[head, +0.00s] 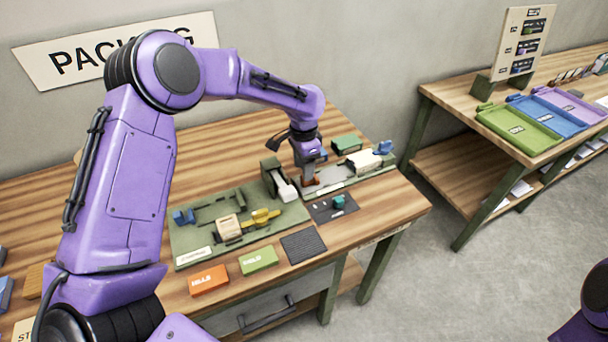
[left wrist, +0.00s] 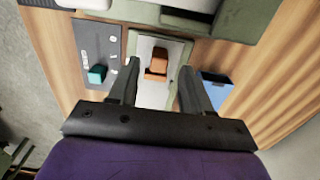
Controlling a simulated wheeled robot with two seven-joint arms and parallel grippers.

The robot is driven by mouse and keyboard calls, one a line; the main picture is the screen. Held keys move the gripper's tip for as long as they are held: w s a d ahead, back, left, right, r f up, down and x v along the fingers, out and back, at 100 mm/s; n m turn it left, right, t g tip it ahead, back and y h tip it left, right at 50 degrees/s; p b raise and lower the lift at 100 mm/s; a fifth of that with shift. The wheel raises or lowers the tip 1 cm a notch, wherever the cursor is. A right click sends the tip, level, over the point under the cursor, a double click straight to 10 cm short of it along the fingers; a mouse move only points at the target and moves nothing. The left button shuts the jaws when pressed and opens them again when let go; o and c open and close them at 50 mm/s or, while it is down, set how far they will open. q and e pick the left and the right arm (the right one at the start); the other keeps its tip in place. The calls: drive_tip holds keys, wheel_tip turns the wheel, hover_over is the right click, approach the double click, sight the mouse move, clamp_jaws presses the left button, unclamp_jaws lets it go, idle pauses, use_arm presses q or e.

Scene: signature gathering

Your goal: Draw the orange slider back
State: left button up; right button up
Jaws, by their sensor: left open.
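The orange slider (left wrist: 158,62) shows in the left wrist view as a small orange block on a pale plate (left wrist: 150,92). In the head view the orange slider (head: 310,182) is partly hidden below my left gripper (head: 307,172). In the left wrist view my left gripper (left wrist: 155,85) is open, with one dark finger on each side of the plate and the slider between and beyond the tips. Whether a finger touches the slider, I cannot tell. My right gripper is not in view; only a purple part of mine shows at the lower right of the head view.
A dark panel (head: 322,214) with a teal knob (head: 339,201) lies just in front. A green board (head: 200,235) with several fixtures is to the left. A green box (head: 346,143) and a white device (head: 365,162) stand behind and right. Bare wood (head: 400,205) is at the right.

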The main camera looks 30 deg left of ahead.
use_arm(q)
wheel_tip(320, 180, up, 7)
drive_tip(key=shift+b, duration=0.4)
drive_tip(key=shift+r, duration=0.1)
